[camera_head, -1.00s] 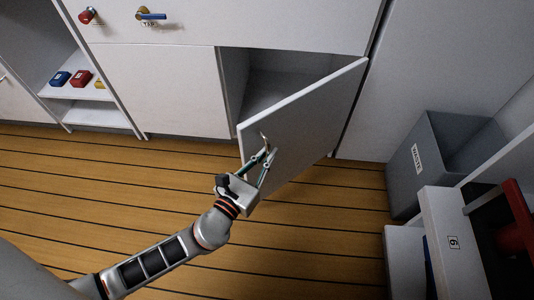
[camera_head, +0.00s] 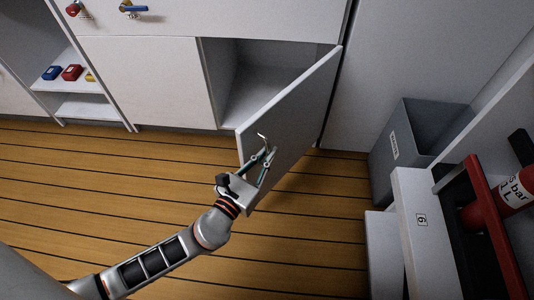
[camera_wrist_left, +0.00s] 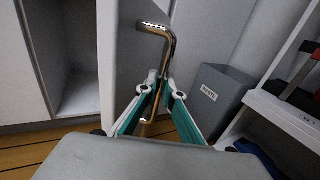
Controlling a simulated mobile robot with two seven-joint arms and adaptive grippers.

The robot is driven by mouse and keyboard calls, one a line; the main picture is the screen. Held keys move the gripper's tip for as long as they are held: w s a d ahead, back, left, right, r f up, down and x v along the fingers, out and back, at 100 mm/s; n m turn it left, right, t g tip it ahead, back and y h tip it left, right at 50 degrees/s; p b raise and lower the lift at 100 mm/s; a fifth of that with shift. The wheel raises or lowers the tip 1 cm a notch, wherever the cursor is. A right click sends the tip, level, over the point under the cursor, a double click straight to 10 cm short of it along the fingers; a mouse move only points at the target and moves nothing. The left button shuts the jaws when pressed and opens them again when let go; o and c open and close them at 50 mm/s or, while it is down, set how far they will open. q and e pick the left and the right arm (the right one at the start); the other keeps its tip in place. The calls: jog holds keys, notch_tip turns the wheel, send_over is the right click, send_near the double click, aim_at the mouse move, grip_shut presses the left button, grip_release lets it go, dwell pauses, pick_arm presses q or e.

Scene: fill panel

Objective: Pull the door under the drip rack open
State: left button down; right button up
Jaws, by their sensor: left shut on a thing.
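The white door (camera_head: 297,112) stands well open, swung out from the cabinet on its right-hand edge. Behind it the grey cabinet compartment (camera_head: 242,85) shows empty where I can see it. My left gripper (camera_head: 262,158) is at the outer face of the door, shut on the bent metal handle (camera_head: 262,138). In the left wrist view the handle (camera_wrist_left: 157,60) runs down between the two teal-padded fingers (camera_wrist_left: 155,110), and the door edge (camera_wrist_left: 112,60) is just left of it. My right gripper is not in view.
A grey waste bin (camera_head: 392,146) stands right of the door. A white shelf unit marked 6 (camera_head: 405,205) with a red cylinder (camera_head: 510,195) is at the right. Wooden floor (camera_head: 90,190) lies clear at the left. A blue-handled tap (camera_head: 133,8) is above.

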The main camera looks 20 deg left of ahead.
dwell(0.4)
pick_arm(q)
jog(key=c, duration=2.4)
grip_release()
jog(key=shift+c, duration=0.2)
